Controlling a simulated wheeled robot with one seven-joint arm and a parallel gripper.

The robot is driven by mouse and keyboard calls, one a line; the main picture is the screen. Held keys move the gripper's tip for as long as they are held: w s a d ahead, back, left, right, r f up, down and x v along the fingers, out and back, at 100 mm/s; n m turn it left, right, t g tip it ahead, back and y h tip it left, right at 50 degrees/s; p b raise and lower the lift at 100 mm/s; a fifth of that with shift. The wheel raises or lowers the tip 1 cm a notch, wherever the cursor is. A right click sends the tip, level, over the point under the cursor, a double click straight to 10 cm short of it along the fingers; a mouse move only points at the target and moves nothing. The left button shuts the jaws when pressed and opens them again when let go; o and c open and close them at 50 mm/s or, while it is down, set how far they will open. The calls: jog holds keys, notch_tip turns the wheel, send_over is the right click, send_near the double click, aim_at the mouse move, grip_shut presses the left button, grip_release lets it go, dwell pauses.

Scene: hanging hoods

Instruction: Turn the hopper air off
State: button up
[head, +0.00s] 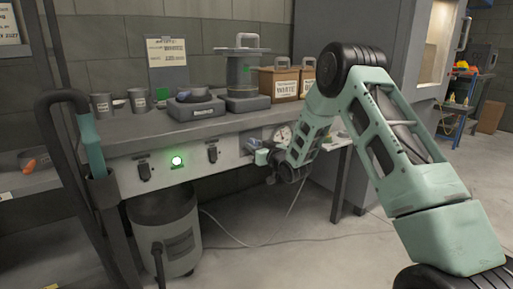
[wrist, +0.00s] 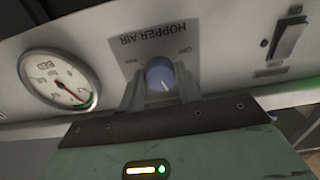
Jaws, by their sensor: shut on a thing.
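The hopper air knob (wrist: 161,73) is a small round blue-grey knob on the pale panel. In the wrist view the HOPPER AIR label (wrist: 148,35) appears upside down, with small position words on either side of the knob. A pale mark shows on the knob, but I cannot tell exactly where it points. My gripper (wrist: 160,88) has one finger on each side of the knob and is shut on it. In the head view my gripper (head: 262,157) is at the bench's front panel, and the knob is hidden there.
A pressure gauge (wrist: 60,80) is beside the knob, and it also shows in the head view (head: 282,134). A rocker switch (wrist: 289,38) is on the other side. A green lamp (head: 177,161) glows on the panel. A grey bin (head: 165,232) stands below the bench.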

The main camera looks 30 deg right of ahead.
jog(key=n+b, duration=0.2)
jog(key=n, duration=0.2)
jog(key=shift+f+n+b, duration=0.15)
jog(key=shift+n+b, duration=0.15)
jog(key=shift+n, duration=0.1)
jog(key=n+b, duration=0.3)
jog(key=n, duration=0.2)
jog(key=shift+n, duration=0.3)
jog(key=n+b, duration=0.3)
jog(key=n, duration=0.2)
jog(key=n+b, duration=0.1)
jog(key=n, duration=0.1)
jog(key=n+b, duration=0.1)
jog(key=n, duration=0.2)
jog(key=shift+d+r, duration=0.1)
jog(key=shift+r, duration=0.1)
jog(key=shift+n, duration=0.3)
jog(key=o, duration=1)
jog(key=shift+c, duration=0.2)
jog(key=shift+s, duration=0.1)
jog(key=s+p, duration=0.3)
jog(key=s, duration=1.4)
jog(key=shift+s+d, duration=0.15)
jog(key=shift+d, duration=0.1)
